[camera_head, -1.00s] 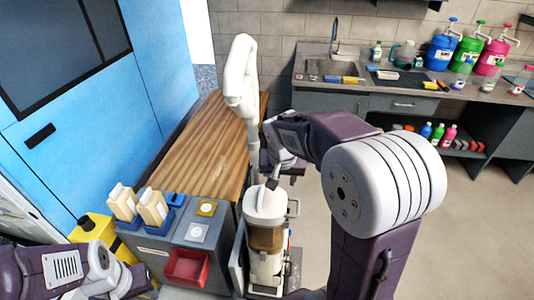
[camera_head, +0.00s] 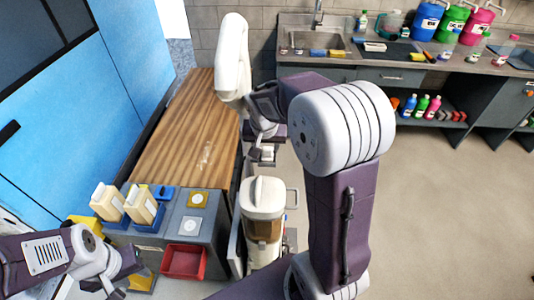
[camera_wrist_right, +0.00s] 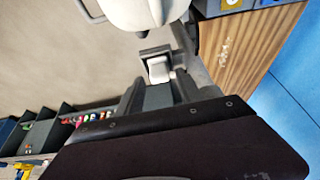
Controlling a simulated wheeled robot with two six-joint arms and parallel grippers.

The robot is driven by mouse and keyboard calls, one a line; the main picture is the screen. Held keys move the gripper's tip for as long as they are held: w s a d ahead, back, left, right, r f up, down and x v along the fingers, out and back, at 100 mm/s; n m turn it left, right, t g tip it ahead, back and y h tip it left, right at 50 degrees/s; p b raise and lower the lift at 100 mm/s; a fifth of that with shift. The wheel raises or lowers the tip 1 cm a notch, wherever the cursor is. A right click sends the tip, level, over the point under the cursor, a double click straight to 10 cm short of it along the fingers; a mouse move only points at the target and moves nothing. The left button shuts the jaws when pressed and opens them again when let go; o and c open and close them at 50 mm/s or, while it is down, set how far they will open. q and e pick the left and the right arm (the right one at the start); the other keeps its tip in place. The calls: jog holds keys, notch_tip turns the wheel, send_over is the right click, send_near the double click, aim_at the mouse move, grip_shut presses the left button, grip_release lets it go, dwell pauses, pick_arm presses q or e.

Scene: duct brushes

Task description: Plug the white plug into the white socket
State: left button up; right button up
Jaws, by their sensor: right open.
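A white square plate with a round centre, which looks like the white socket (camera_head: 191,225), lies on top of the grey cabinet, beside a similar yellow plate. My right gripper (camera_head: 266,148) is beyond the white-lidded canister, away from the plate. A small white block (camera_wrist_right: 158,68) shows ahead of my right gripper (camera_wrist_right: 160,95) in the right wrist view. It may be the white plug, but I cannot tell. My right gripper is open. My left gripper (camera_head: 118,280) is at the lower left, in front of the cabinet; its fingers are unclear.
The canister (camera_head: 265,200) stands right of the grey cabinet (camera_head: 150,255). A red bin (camera_head: 183,262) and cream bottles (camera_head: 140,205) are at the cabinet. A wooden counter (camera_head: 190,130) runs behind it. A sink counter is at the back, with open floor at the right.

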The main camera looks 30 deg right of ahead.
aim_at(267, 153)
jog(key=shift+s+r, duration=0.1)
jog(key=shift+s, duration=0.15)
jog(key=shift+x, duration=2.75)
jog(key=shift+r, duration=0.1)
grip_shut()
